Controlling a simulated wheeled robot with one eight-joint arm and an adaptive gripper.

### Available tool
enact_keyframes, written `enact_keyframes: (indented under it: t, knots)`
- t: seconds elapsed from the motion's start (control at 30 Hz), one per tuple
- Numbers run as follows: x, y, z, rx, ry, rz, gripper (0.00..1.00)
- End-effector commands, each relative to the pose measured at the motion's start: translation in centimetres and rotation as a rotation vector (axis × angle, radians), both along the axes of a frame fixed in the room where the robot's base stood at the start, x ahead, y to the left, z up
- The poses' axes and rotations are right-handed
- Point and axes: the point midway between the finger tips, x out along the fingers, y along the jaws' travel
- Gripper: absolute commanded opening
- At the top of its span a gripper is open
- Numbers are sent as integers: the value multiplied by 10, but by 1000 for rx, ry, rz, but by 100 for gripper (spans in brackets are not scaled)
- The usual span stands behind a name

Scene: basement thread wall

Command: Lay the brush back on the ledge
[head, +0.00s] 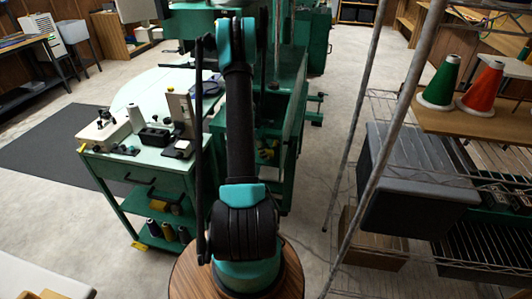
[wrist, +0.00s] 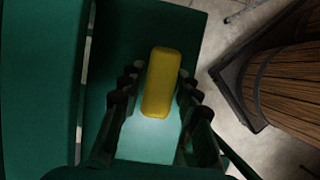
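A yellow block-shaped thing with rounded corners (wrist: 161,85), which looks like the brush, shows between the fingers of my gripper (wrist: 160,78) in the wrist view. The fingertips stand close along its left and right sides. I cannot tell whether they press on it or stand just apart from it. A dark green surface (wrist: 150,140), lit in one patch, shows behind and below it. In the head view my own arm stands in the middle and my gripper is hidden. I cannot make out which part is the ledge.
A green cart (head: 140,170) with small tools stands left of my arm. Green machines (head: 275,115) stand behind it. A wire rack with a grey bin (head: 420,190) and thread cones (head: 440,82) is at right. In the wrist view, brown slatted wood (wrist: 285,85) is at right.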

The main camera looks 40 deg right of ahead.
Motion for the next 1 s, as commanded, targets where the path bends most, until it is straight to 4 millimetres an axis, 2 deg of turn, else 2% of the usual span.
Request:
enact_keyframes:
  t: [0.1,0.47,0.57,1.0]
  knots:
    - [0,0,0,0,0,0,47]
    - [2,1,6,0,0,1,47]
    - [5,5,18,0,0,1,47]
    - [30,26,95,0,0,1,47]
